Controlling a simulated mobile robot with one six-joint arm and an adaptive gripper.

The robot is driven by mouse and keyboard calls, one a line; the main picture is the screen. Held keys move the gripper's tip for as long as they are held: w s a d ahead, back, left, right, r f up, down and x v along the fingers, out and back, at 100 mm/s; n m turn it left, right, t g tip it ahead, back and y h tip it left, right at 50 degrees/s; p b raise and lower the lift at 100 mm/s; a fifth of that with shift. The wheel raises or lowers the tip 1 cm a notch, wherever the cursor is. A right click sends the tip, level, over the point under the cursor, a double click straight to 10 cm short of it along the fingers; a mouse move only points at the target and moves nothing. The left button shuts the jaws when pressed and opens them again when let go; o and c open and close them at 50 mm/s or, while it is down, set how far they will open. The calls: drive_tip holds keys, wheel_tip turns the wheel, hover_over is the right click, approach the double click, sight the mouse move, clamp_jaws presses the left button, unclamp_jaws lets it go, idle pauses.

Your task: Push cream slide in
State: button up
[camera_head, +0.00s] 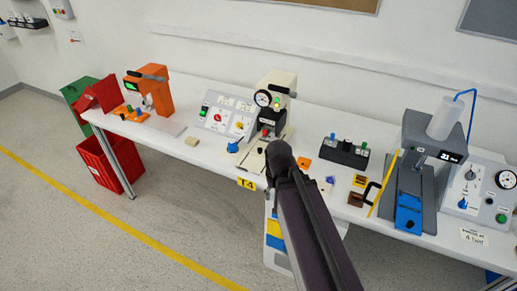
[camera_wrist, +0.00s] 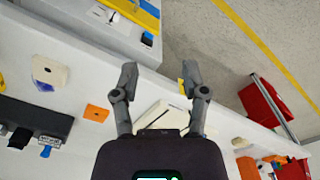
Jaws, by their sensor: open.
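My gripper (camera_wrist: 160,72) is open, its two grey fingers spread apart with nothing between the tips. A cream plate (camera_wrist: 153,117) with a thin dark line shows between the finger bases in the wrist view, partly hidden by my gripper. In the head view a cream plate (camera_head: 251,160), which looks like the slide, sticks out at the front of the cream-topped press (camera_head: 278,84) with a round gauge. I cannot tell whether my gripper touches the plate.
A black button box (camera_head: 345,152) and an orange piece (camera_head: 302,162) lie to the right. The yellow T4 label (camera_head: 246,184) marks the table's front edge.

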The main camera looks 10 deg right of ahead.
drive_tip(key=shift+o, duration=0.3)
drive_tip(key=shift+w+d+r, duration=0.1)
drive_tip(key=shift+w, duration=0.25)
drive_tip(key=n+t+p, duration=0.2)
drive_tip(key=t+p, duration=0.2)
drive_tip(key=p, duration=0.2)
approach(260, 149)
drive_tip(key=v, duration=0.4)
drive_tip(key=shift+s+d+t+y, duration=0.25)
drive_tip(key=shift+d+t+y, duration=0.05)
drive_tip(key=shift+d+y, duration=0.15)
drive_tip(key=shift+b, duration=0.3)
drive_tip(key=b+x, duration=1.2)
drive_tip(key=x, duration=0.2)
drive_tip(key=shift+s+d, duration=0.15)
drive_tip(key=shift+c, duration=0.2)
clamp_jaws()
